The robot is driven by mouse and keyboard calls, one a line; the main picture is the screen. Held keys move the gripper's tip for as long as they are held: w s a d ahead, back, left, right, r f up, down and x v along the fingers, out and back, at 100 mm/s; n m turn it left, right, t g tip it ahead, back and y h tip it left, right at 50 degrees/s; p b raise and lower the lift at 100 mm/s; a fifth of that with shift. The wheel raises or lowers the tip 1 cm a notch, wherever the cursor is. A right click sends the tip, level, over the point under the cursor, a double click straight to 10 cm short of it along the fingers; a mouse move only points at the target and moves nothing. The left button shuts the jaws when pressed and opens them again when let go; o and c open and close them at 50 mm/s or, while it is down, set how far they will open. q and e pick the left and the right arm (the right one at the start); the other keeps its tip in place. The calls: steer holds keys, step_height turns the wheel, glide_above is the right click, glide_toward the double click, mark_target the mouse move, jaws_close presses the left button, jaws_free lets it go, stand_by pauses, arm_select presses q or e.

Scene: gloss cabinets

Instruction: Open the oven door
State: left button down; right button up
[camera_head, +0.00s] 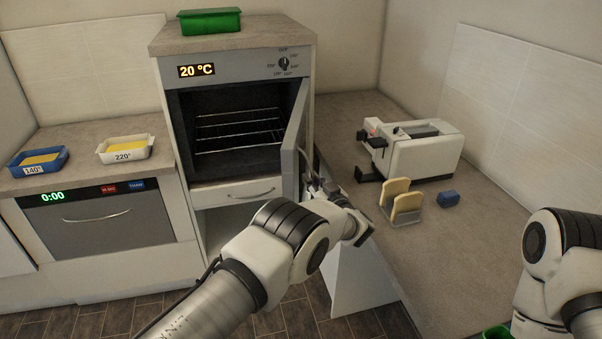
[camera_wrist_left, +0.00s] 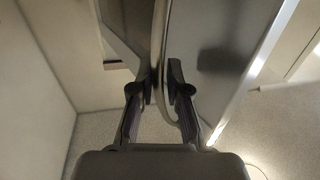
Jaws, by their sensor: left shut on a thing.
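The oven (camera_head: 238,105) stands in a tall cabinet, its display reading 20 °C. Its door (camera_head: 294,135) is swung wide open to the right, hinged on the right side, and the cavity with its wire racks (camera_head: 238,130) shows. My left gripper (camera_head: 316,182) is at the door's outer side, partly hidden by my own arm. In the left wrist view my left gripper (camera_wrist_left: 160,92) is shut on the curved door handle (camera_wrist_left: 158,45), which runs between the fingers beside the door panel (camera_wrist_left: 220,60). My right arm shows at the right edge; its gripper is out of view.
A green container (camera_head: 209,21) sits on top of the cabinet. Blue (camera_head: 38,162) and white (camera_head: 125,149) trays stand on the left counter. A drawer (camera_head: 240,192) is under the oven.

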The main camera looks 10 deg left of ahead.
arm_select(q)
steer(key=shift+w+d+r, duration=0.15)
steer(key=shift+d+r, duration=0.1)
steer(key=shift+d, duration=0.05)
steer(key=c, duration=1.2)
jaws_free()
steer(key=shift+o, duration=0.3)
steer(key=shift+f, duration=0.2)
